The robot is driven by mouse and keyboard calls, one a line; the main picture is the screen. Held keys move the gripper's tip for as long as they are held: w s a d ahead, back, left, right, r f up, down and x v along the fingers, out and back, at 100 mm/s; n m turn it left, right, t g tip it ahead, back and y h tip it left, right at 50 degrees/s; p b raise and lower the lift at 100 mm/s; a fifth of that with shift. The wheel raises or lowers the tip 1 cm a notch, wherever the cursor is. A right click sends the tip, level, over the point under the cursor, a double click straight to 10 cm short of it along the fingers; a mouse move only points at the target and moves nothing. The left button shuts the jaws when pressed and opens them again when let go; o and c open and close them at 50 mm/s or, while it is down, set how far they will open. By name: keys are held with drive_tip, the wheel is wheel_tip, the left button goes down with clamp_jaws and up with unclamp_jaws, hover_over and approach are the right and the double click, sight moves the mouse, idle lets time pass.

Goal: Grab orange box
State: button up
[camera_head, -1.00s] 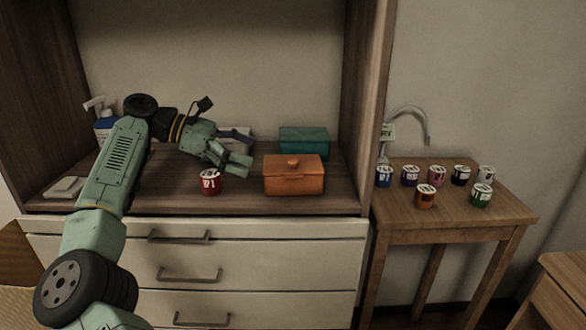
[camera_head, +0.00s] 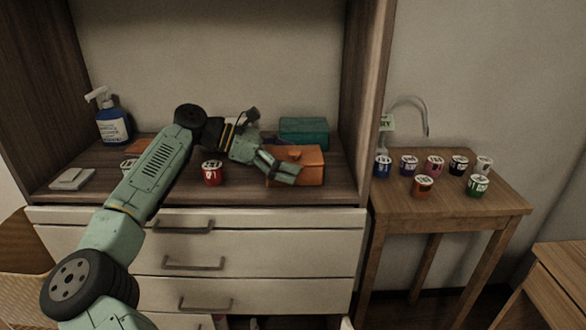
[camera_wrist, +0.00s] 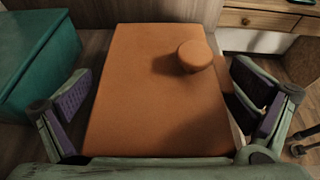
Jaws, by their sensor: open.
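The orange box (camera_head: 312,163) has a lid with a round knob and stands on the cabinet shelf near its right side. In the wrist view the orange box (camera_wrist: 150,100) fills the middle, with its knob toward the upper right. My gripper (camera_head: 285,170) is at the box in the head view and hides its left part. In the wrist view my gripper (camera_wrist: 160,105) is open, one finger pad on each side of the box. I cannot tell whether either pad touches it.
A teal box (camera_head: 303,131) stands behind the orange one, close to my left finger in the wrist view. A red cup (camera_head: 212,173) is to the left. A blue bottle (camera_head: 112,125) is at the far left. A side table (camera_head: 455,205) holds several cups.

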drive_tip(key=shift+c, duration=0.4)
drive_tip(key=c, duration=1)
drive_tip(key=shift+f, duration=0.1)
